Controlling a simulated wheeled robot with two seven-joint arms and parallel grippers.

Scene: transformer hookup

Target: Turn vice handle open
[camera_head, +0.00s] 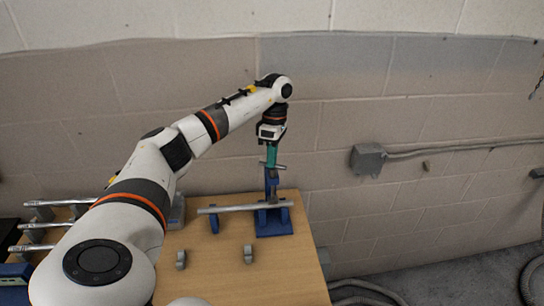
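A blue vice (273,222) stands on the wooden table near its right back edge. A grey metal pipe (235,208) lies level across the vice and sticks out to the left. A short grey handle bar (279,166) crosses at the top of the vice. My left gripper (271,164) points straight down from above, with its teal fingers at the handle. The fingers overlap in this view, so I cannot tell whether they are closed around the handle. My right gripper is out of view.
The wooden table (217,262) carries two small grey clips (248,254) (181,260) in front of the vice. Several metal pipes (36,226) lie on supports at the left. A block wall with a grey electrical box (368,159) stands behind. Hoses lie on the floor at right.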

